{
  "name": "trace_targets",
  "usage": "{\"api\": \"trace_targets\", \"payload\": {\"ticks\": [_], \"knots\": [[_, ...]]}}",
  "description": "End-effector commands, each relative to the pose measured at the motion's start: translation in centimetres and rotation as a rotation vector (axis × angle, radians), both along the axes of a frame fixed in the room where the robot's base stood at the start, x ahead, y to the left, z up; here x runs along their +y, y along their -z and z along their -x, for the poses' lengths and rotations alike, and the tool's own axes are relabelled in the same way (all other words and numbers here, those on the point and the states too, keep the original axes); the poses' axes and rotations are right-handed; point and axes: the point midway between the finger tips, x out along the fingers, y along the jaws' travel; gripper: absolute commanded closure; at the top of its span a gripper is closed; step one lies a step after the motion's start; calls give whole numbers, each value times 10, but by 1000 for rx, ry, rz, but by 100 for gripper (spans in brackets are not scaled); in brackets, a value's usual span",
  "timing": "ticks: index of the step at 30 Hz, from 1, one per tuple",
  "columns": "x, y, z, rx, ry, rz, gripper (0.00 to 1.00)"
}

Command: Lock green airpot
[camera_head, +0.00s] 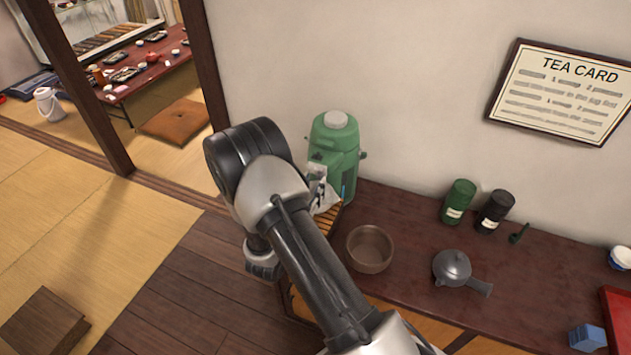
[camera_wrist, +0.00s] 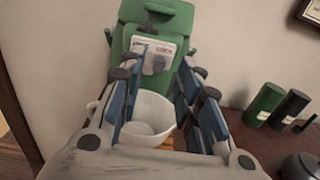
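The green airpot (camera_head: 335,175) stands against the wall at the left end of the dark table, with a pale round button (camera_head: 335,119) on top. In the wrist view the airpot (camera_wrist: 183,18) is straight ahead, with a white label on its front. I cannot make out its lock state. My gripper (camera_wrist: 160,75) is open in front of the airpot, its blue-padded fingers apart. A white jug (camera_wrist: 150,118) with a handle at its left shows between the fingers, below the airpot's front; I cannot tell whether they touch it. In the head view my arm hides most of the gripper.
A brown bowl (camera_head: 370,249) and a grey teapot (camera_head: 453,267) stand right of the airpot. A green canister (camera_head: 458,201) and a black canister (camera_head: 495,211) are near the wall. A slatted wooden tray (camera_head: 326,221) lies before the airpot. A tea card (camera_head: 562,92) hangs above.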

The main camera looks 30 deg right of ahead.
Motion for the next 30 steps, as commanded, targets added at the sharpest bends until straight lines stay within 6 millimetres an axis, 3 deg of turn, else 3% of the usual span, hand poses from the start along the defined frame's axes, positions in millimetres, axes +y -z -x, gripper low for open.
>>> {"api": "trace_targets", "payload": {"ticks": [6,12,30], "knots": [[41,0,29,2,-6,0,68],[65,0,48,1,-4,1,68],[73,0,56,0,1,0,68]]}}
